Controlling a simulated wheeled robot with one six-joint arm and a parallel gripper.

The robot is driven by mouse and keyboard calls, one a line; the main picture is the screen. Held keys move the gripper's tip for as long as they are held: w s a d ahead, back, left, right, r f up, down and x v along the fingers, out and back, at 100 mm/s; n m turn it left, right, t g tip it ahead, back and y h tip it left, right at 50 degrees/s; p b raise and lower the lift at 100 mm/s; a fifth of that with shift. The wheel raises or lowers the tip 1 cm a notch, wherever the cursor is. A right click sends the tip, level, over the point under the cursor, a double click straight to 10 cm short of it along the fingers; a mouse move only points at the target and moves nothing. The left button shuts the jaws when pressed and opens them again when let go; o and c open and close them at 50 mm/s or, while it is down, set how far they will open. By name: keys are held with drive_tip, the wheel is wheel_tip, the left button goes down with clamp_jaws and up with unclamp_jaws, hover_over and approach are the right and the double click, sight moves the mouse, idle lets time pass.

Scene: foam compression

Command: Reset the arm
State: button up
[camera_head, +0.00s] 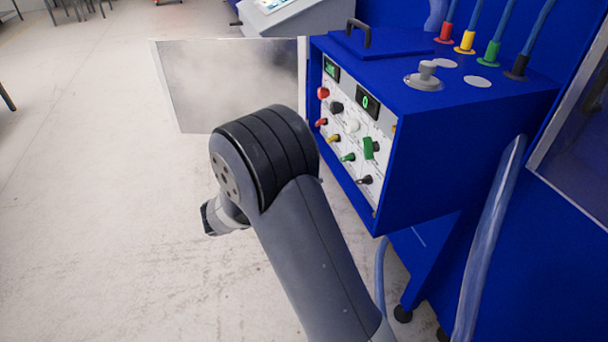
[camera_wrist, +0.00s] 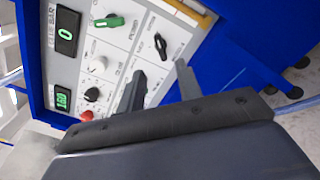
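My arm rises from the bottom of the head view and bends at a dark joint in front of the blue machine (camera_head: 470,130). My gripper (camera_wrist: 161,86) shows in the wrist view with its two dark fingers apart and nothing between them. The fingers point toward the machine's control panel (camera_wrist: 125,60). I cannot tell whether they touch it. In the head view the fingers are not clearly visible.
The panel has a green knob (camera_wrist: 115,21), a black knob (camera_wrist: 160,45), a white knob (camera_wrist: 97,65) and displays reading 0 and 160. An open metal-coloured door (camera_head: 230,85) stands left of the machine. Blue hoses (camera_head: 490,240) hang at right.

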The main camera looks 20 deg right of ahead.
sight(360, 182)
drive_tip(key=d, duration=1.1)
drive_tip(key=shift+w+p, duration=0.15)
drive_tip(key=shift+p, duration=0.15)
drive_tip(key=shift+a+r, duration=0.1)
drive_tip(key=shift+a, duration=0.05)
drive_tip(key=shift+a, duration=0.1)
